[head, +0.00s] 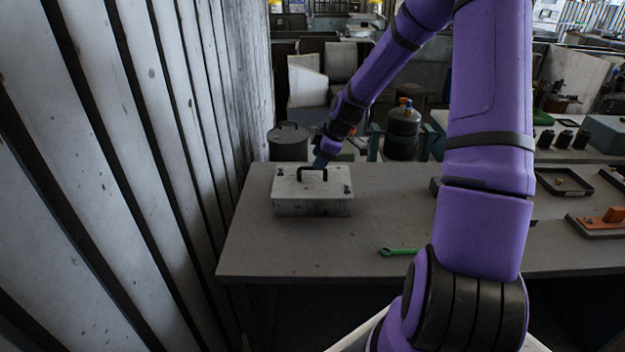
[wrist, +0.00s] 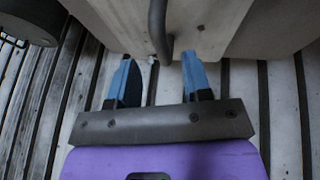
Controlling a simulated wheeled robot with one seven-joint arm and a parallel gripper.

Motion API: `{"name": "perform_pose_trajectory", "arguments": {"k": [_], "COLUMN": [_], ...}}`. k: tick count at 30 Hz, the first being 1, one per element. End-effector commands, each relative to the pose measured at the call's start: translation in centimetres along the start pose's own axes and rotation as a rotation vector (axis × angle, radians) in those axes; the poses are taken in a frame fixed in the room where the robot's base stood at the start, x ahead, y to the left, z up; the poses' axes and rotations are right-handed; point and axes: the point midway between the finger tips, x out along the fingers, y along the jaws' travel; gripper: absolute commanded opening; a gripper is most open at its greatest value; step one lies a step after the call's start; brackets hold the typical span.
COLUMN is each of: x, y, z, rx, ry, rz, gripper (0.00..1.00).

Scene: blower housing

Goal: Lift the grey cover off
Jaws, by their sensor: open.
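The grey cover (head: 290,187) is the flat top of a box-shaped housing (head: 312,208) at the left end of the table. A dark arched handle (head: 300,172) stands on its middle, with small dark fittings near the sides. My gripper (head: 320,163) is at the handle, reaching in from behind and above. In the wrist view, my blue fingers (wrist: 157,64) are apart with nothing gripped. The handle (wrist: 158,28) shows in the gap just ahead of the fingertips, against the pale cover (wrist: 215,25). I cannot tell how far it sits between them.
The grey table (head: 300,258) has free room right of the housing. A green wrench (head: 400,251) lies near the front edge. A dark tray (head: 565,182) and an orange-handled tool (head: 612,216) lie at right. A slatted wall (head: 140,150) rises close at left.

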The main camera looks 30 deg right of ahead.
Motion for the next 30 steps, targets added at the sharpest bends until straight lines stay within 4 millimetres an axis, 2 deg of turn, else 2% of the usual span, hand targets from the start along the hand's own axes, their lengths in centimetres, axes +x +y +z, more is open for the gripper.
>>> {"name": "perform_pose_trajectory", "arguments": {"k": [9,17,23,30], "x": [4.2,4.6,4.6,4.6], "y": [-0.3,-0.2,-0.2,-0.2], "z": [0.3,0.4,0.4,0.4], "rx": [0.000,0.001,0.001,0.001], "ry": [0.000,-0.001,-0.001,0.000], "rz": [-0.004,-0.001,-0.001,-0.001], "gripper": [0.45,0.45,0.01,0.00]}}
